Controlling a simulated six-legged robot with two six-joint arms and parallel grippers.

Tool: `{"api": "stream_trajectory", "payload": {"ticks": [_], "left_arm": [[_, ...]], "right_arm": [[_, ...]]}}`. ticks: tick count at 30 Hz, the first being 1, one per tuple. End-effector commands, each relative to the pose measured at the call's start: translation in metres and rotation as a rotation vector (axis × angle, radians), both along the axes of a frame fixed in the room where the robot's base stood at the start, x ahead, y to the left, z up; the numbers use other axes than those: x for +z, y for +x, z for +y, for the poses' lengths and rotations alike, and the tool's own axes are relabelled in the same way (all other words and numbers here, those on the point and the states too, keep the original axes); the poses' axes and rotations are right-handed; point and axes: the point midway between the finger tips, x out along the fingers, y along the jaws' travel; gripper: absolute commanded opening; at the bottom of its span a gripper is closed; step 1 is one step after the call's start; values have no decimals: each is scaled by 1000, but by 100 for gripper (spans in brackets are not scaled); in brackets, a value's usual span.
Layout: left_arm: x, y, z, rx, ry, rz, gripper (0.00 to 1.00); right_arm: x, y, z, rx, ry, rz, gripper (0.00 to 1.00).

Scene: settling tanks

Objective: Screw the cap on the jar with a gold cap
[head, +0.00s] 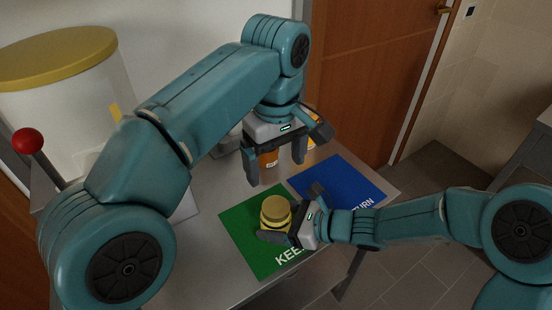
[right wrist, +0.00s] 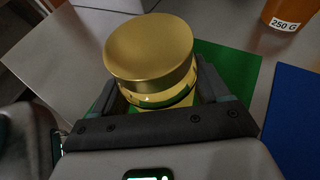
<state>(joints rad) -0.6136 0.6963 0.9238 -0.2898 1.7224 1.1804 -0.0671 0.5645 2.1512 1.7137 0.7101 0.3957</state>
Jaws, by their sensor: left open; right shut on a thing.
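The jar with a gold cap (head: 276,222) stands on the green KEEP mat (head: 240,227). Its round gold cap (head: 275,208) sits on top; I cannot tell how tightly. In the right wrist view the cap (right wrist: 150,52) looks slightly tilted over the shiny jar (right wrist: 168,98). My right gripper (head: 291,217) is shut on the jar's body from the right, below the cap. My left gripper (head: 274,168) is open and points down, behind the jar and higher in the picture. Its fingers are apart from the jar and cap.
An orange container (head: 268,159) shows between my left fingers, and another (head: 311,144) stands to its right. A blue RETURN mat (head: 345,182) lies right of the green one. A large yellow-lidded tank (head: 55,58) and a red-knobbed lever (head: 27,141) are at left.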

Motion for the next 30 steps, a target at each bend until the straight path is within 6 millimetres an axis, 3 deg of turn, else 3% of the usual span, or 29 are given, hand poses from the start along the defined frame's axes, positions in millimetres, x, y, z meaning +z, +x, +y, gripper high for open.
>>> {"api": "stream_trajectory", "payload": {"ticks": [8, 9, 10, 20, 30], "left_arm": [[1, 0, 0, 0, 0, 0, 91], [1, 0, 0, 0, 0, 0, 91], [1, 0, 0, 0, 0, 0, 91], [1, 0, 0, 0, 0, 0, 91], [7, 0, 0, 0, 0, 0, 91]], "right_arm": [[0, 0, 0, 0, 1, 0, 0], [0, 0, 0, 0, 1, 0, 88], [0, 0, 0, 0, 1, 0, 98], [3, -2, -6, -1, 0, -2, 100], [32, -27, -69, -7, -1, -4, 100]]}}
